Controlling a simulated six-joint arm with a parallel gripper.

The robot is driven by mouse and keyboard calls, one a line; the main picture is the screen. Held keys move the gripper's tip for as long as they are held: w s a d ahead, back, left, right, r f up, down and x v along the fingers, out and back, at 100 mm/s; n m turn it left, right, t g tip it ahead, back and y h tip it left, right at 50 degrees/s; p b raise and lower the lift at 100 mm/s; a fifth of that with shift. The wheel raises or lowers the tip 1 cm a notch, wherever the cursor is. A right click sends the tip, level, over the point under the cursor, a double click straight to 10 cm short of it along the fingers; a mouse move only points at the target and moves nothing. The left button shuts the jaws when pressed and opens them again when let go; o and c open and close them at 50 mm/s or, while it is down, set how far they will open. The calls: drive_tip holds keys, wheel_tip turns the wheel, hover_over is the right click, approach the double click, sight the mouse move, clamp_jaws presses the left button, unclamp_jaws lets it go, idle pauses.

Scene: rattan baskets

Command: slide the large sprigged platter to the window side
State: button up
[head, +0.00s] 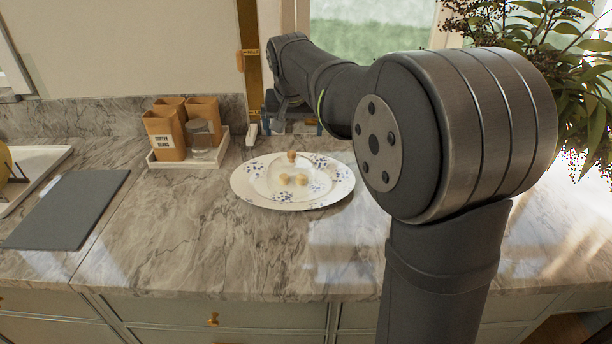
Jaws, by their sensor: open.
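The large white platter (250,188) with blue sprigs lies flat on the marble counter, left of my arm's large joint. Small round tan pieces (301,179) sit in its middle, and a brownish piece (291,156) shows toward its far side. My gripper (290,130) is small in the head view, just behind the platter's far rim as seen here. It is open. Its fingertips are hard to make out, and I cannot tell whether they touch the rim. The window (370,28) is at the back, behind my arm.
A white tray (190,161) with brown canisters (163,136) and a glass jar stands left of the platter. A dark board (68,210) lies farther left. The counter in front of the platter is clear. A leafy plant (575,100) stands at right.

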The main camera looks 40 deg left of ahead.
drive_tip(key=x, duration=1)
drive_tip(key=shift+w+r, duration=0.1)
idle(0.3)
drive_tip(key=v, duration=1)
idle(1.0)
